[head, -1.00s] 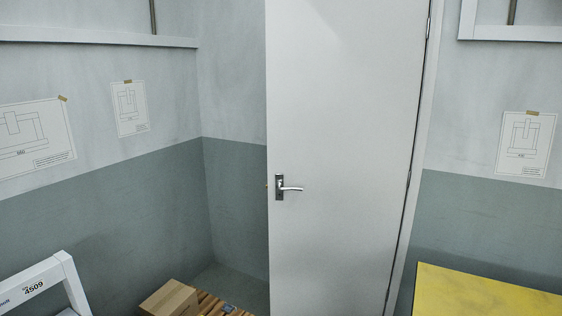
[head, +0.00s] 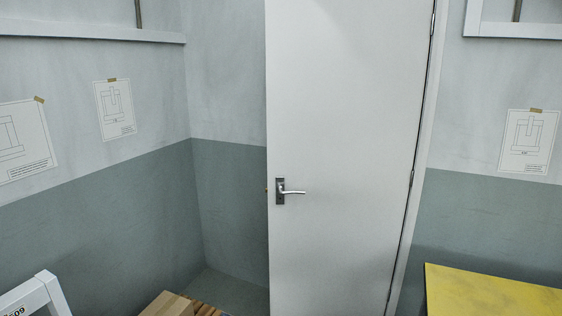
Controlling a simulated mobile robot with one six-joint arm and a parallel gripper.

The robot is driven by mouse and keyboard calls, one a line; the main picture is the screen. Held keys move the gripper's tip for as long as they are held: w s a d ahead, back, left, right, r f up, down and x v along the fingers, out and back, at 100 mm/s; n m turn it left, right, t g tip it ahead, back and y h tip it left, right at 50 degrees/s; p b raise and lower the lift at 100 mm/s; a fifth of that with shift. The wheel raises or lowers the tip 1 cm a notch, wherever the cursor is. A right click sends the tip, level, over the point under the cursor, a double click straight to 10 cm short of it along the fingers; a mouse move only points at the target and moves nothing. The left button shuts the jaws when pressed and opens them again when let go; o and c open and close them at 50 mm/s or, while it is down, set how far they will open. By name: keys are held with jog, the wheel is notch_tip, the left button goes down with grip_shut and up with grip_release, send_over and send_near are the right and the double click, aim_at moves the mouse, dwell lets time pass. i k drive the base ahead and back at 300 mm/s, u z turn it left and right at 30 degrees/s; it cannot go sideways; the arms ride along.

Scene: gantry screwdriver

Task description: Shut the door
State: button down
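The white door (head: 345,120) fills the middle of the head view. Its hinged edge is on the right, along the white frame (head: 433,110). Its free edge is on the left, with a small latch showing. A metal lever handle (head: 290,192) sits near that free edge. The door stands open, with grey wall and floor seen to the left of its free edge. The doorway itself is hidden behind the door. My gripper is not in view.
A cardboard box (head: 167,303) and wooden slats (head: 207,308) lie low, left of the door. A white frame (head: 38,296) stands at lower left. A yellow-topped surface (head: 490,292) is at lower right. Bare floor (head: 236,290) shows in the corner.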

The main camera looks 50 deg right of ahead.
aim_at(345, 79)
jog(key=z, duration=0.55)
jog(key=i, duration=1.15)
jog(key=u, duration=0.05)
